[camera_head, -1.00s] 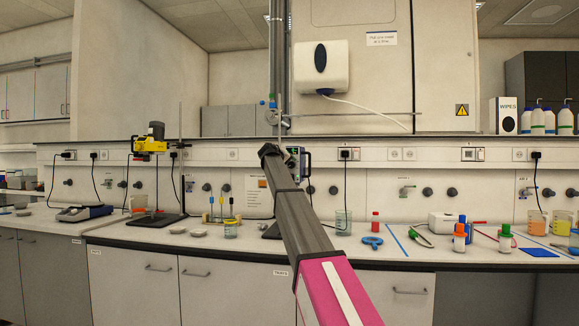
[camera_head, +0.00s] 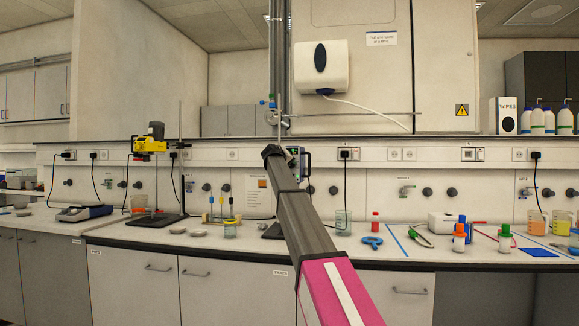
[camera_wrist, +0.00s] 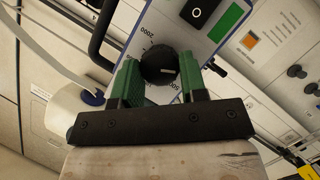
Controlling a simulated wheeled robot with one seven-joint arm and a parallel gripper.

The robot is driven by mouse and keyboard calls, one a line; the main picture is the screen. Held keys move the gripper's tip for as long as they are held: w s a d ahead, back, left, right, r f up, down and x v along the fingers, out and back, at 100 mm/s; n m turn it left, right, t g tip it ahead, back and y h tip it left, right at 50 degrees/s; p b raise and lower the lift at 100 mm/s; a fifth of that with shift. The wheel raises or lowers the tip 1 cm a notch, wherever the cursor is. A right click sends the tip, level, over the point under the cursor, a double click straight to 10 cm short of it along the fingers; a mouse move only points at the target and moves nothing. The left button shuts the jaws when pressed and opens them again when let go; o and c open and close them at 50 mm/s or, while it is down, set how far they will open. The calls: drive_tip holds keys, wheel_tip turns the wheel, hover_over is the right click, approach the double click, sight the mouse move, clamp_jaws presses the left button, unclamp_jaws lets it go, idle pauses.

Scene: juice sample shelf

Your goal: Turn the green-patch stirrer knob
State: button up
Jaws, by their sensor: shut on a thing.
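The stirrer knob (camera_wrist: 158,68) is black with a pale pointer mark and sits on a light panel with a printed number scale around it. The finger contact faces are partly hidden. In the head view, the stirrer's body (camera_head: 304,161) shows only in part behind my arm, and the gripper and knob are hidden.
A yellow stirrer (camera_head: 150,145) stands on its rod and base at the left. A glass beaker (camera_head: 342,222) and a red-capped bottle (camera_head: 375,223) stand on the bench right of my arm. In the wrist view, a black bar handle (camera_wrist: 101,35) runs left of the panel.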

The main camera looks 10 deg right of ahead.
drive_tip(key=m+y, duration=0.4)
drive_tip(key=m, duration=0.1)
drive_tip(key=m+t+y, duration=0.1)
drive_tip(key=m, duration=0.1)
drive_tip(key=shift+s+d+r+y, duration=0.1)
drive_tip(key=shift+s+d+y, duration=0.05)
drive_tip(key=shift+d+y, duration=0.2)
idle(0.4)
drive_tip(key=shift+m, duration=0.3)
drive_tip(key=o, duration=0.9)
drive_tip(key=v, duration=1)
drive_tip(key=shift+s+r, duration=0.2)
drive_tip(key=shift+s, duration=0.15)
